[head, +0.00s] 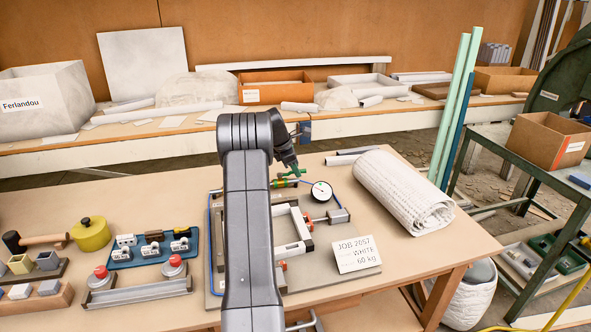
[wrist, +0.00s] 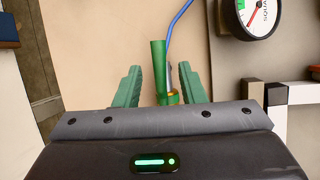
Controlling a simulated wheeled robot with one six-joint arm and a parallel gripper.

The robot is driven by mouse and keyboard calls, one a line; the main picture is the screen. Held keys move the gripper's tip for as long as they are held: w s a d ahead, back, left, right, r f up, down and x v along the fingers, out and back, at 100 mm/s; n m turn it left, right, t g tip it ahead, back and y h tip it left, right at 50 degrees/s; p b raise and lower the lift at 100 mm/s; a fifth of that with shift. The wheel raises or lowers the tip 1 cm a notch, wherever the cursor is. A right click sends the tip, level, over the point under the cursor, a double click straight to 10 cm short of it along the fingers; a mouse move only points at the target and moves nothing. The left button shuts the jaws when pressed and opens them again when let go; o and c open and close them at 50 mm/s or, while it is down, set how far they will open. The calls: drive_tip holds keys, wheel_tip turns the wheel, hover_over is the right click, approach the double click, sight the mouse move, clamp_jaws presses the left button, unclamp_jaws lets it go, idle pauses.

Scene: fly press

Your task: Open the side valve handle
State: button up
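The side valve (head: 284,183) is a small green piece with a brass-coloured part, on the press board beside the round gauge (head: 321,191). My gripper (head: 291,170) has green fingers and is right at the valve in the head view. In the wrist view my gripper (wrist: 160,70) is open, with a gap on both sides of the handle. The handle's near end is partly hidden by my gripper body.
A blue hose (wrist: 176,18) runs from the valve area. The gauge (wrist: 256,16) and white-and-black frame (wrist: 270,95) are close on the right. A job card (head: 357,254) and rolled white cloth (head: 404,190) lie to the right. My arm hides part of the board.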

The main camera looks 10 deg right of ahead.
drive_tip(key=shift+w+d+f, duration=0.1)
drive_tip(key=shift+d+f, duration=0.05)
drive_tip(key=shift+f, duration=0.2)
drive_tip(key=shift+c, duration=0.5)
clamp_jaws()
drive_tip(key=shift+r+p, duration=0.15)
drive_tip(key=shift+p, duration=0.2)
drive_tip(key=shift+w+p, duration=0.1)
drive_tip(key=shift+p, duration=0.3)
drive_tip(key=shift+w+n, duration=0.1)
drive_tip(key=shift+n, duration=0.3)
